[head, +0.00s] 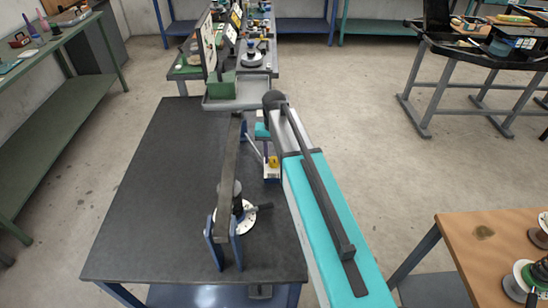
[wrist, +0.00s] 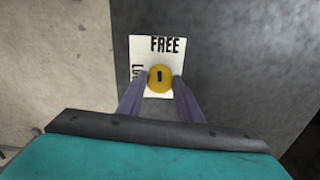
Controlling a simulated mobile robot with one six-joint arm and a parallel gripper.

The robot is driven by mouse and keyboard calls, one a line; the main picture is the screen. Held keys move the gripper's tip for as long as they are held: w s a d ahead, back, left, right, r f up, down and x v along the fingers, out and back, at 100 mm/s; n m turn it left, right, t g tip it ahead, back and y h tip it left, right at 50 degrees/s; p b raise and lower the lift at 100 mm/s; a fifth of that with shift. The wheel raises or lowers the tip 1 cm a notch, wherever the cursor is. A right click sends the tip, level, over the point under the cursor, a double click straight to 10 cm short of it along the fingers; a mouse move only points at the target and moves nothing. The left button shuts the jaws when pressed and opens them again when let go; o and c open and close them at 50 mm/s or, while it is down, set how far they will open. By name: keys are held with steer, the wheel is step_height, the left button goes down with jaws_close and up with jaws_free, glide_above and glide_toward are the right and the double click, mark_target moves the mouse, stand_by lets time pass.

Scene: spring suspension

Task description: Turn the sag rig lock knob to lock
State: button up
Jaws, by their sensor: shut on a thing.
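The yellow lock knob (wrist: 160,70) sits on a white label plate (wrist: 139,48) in the wrist view. FREE is printed above the knob; a partly covered word starting "LO" runs sideways at its left. The knob's black mark stands upright, in line with FREE. My gripper (wrist: 160,82) is shut on the knob, one finger on each side. In the head view the yellow knob (head: 273,161) shows at the right edge of the dark bench, beside my teal arm. The sag rig's long bar (head: 230,165) and blue bracket (head: 222,243) stand left of it.
The dark bench top (head: 150,200) is clear on its left side. A round white dial (head: 248,220) lies beside the rig's bracket. A green block (head: 221,86) stands at the bench's far end. A wooden table (head: 480,255) with spools is at the lower right.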

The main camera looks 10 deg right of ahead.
steer(key=n, duration=0.3)
steer(key=shift+n, duration=0.4)
steer(key=n, duration=0.4)
steer(key=shift+n+b, duration=0.3)
steer(key=shift+b, duration=0.05)
steer(key=n, duration=0.4)
steer(key=shift+n, duration=2.2)
steer(key=o, duration=1)
steer(key=shift+o, duration=0.2)
steer(key=shift+r, duration=0.1)
